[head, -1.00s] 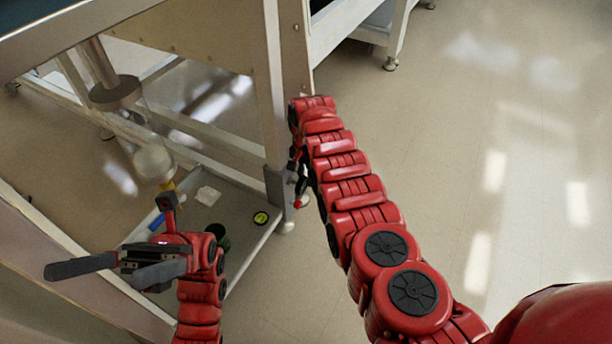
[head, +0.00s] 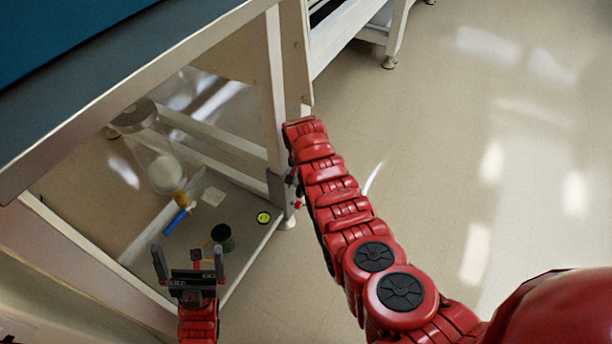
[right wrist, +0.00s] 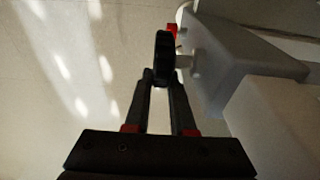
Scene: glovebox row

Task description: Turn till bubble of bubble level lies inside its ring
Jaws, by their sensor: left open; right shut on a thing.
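The bubble level (head: 263,217) is a small round yellow-green disc with a dark rim. It lies on the low shelf near its right corner, beside the table leg. It is too small to tell where its bubble is against the ring. In the right wrist view my right gripper (right wrist: 161,78) is shut on a dark knob (right wrist: 162,52), next to a pale metal part. In the head view my right arm hides most of that gripper near the leg. My left gripper (head: 188,258) is open and empty, fingers pointing up the picture, at the shelf's front.
The low shelf (head: 240,243) also carries a dark green cup (head: 222,237), a blue-handled tool (head: 176,221) and a white piece (head: 212,196). A clear cylinder (head: 155,160) hangs above it. The table leg (head: 285,100) stands close to my right arm. Floor at the right is clear.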

